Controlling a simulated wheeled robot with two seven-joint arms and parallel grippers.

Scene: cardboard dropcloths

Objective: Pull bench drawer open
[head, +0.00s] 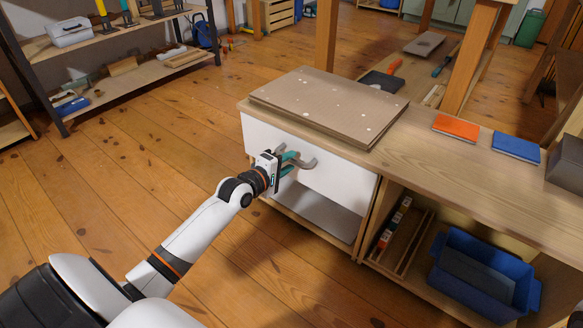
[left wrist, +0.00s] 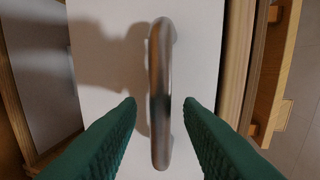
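The bench drawer has a white front (head: 330,180) under the left end of the wooden bench top, and it looks closed. Its curved metal handle (head: 304,163) stands out from the front. In the left wrist view the handle (left wrist: 159,90) runs upright between my green fingers. My left gripper (head: 290,164) is open at the handle, with one finger on each side and a visible gap to each. The white drawer front (left wrist: 110,60) fills the background of that view. My right gripper is not in view.
Cardboard sheets (head: 330,102) lie on the bench top above the drawer. An orange book (head: 456,127) and a blue book (head: 515,146) lie farther right. A blue bin (head: 484,275) sits on the lower shelf. The wooden floor (head: 150,175) before the drawer is clear.

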